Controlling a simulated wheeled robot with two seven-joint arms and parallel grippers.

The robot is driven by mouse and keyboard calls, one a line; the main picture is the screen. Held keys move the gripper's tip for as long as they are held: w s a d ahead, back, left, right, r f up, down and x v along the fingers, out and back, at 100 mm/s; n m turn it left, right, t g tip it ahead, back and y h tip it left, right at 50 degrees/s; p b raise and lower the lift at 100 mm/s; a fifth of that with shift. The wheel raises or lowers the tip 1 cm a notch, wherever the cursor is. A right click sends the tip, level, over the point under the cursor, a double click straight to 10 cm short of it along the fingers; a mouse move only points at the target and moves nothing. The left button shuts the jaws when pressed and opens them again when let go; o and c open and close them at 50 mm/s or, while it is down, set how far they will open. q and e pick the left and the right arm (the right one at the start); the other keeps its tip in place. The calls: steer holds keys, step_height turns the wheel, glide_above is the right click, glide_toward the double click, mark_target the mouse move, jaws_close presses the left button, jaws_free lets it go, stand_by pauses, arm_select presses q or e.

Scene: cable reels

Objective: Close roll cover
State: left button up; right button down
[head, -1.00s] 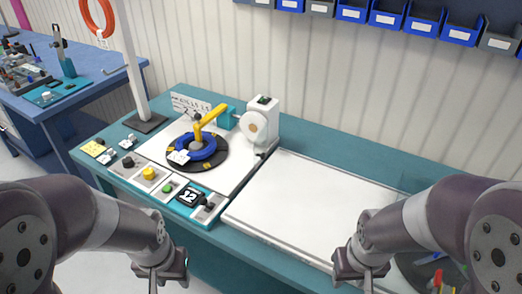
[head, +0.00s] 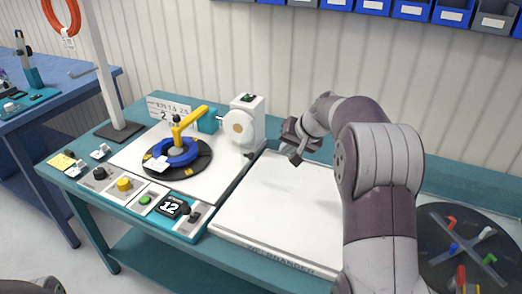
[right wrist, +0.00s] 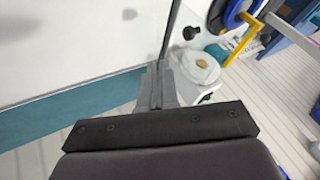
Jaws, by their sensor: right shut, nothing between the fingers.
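My right gripper (head: 296,158) is shut and empty, above the back left part of the white board, right of the white machine. Its closed fingers (right wrist: 156,84) also show in the right wrist view. The white machine (head: 247,105) has a round white disc (head: 238,127) on its front, which shows with a tan centre in the right wrist view (right wrist: 201,67). I cannot tell which part is the roll cover. A yellow bar (head: 188,122) reaches over a blue ring (head: 171,154) on a black turntable (head: 198,163). My left gripper is not in view.
A white board (head: 262,210) covers the bench middle. The control panel (head: 145,198) with a "12" display lies at the front left. A dark disc with coloured pegs (head: 470,245) is at the right. A grey post (head: 103,70) stands back left.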

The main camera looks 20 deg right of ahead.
steer(key=w+a+f+p, duration=0.1)
steer(key=w+a+f, duration=0.3)
steer(key=w+f, duration=0.2)
steer(key=shift+w+f+p, duration=0.3)
steer(key=shift+w+f, duration=0.1)
steer(key=shift+w, duration=0.3)
steer(key=shift+a, duration=0.15)
